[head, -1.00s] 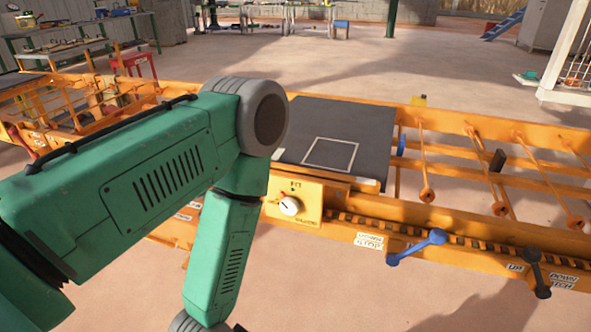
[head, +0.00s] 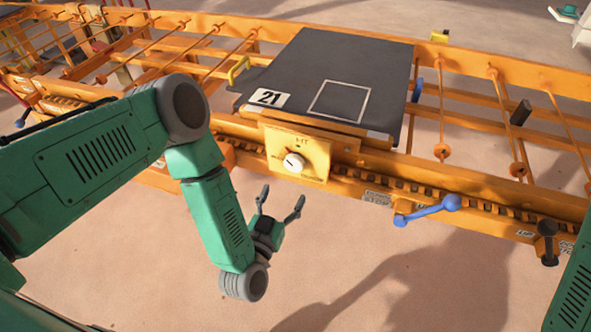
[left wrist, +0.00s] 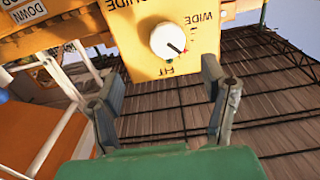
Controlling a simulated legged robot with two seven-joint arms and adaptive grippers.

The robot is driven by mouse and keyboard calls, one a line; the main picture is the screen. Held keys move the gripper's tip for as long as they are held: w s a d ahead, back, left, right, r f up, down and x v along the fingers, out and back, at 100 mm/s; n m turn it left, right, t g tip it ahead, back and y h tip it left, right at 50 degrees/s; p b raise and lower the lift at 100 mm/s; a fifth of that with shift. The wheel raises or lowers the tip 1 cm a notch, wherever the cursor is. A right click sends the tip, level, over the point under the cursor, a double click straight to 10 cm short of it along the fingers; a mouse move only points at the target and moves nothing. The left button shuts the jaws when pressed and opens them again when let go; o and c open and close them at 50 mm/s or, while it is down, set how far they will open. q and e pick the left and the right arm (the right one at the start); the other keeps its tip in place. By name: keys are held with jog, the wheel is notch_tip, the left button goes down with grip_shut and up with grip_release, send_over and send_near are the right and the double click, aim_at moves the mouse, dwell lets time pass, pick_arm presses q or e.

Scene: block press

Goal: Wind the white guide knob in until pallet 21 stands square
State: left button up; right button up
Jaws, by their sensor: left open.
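Pallet 21 (head: 285,65) is a dark slab with a white number label and a white outlined square, lying across the orange rails. I cannot tell whether it stands square. The white guide knob (head: 294,163) sits on a yellow plate (head: 312,148) at the frame's front. In the left wrist view the knob (left wrist: 168,41) has a black pointer line between the words FIT and WIDE. My left gripper (head: 282,195) is open and empty, below and in front of the knob, not touching it. Its fingers (left wrist: 162,85) also show in the left wrist view. My right gripper is out of view.
A blue lever (head: 428,210) and a black lever (head: 548,243) project from the front rail, right of the knob. A yellow handle (head: 238,70) is beside the pallet's left edge. The floor in front of the rail is clear.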

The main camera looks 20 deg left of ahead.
aim_at(292, 167)
pick_arm(q)
jog(key=w, duration=0.6)
jog(key=w+a+b, duration=0.1)
jog(key=w, duration=0.2)
jog(key=shift+w+f, duration=0.1)
jog(key=shift+w, duration=0.2)
jog(key=shift+w+d, duration=0.45)
jog(key=shift+d, duration=0.05)
jog(key=shift+a, duration=0.6)
jog(key=c, duration=1.2)
jog(key=shift+o, duration=0.3)
jog(key=shift+d, duration=0.1)
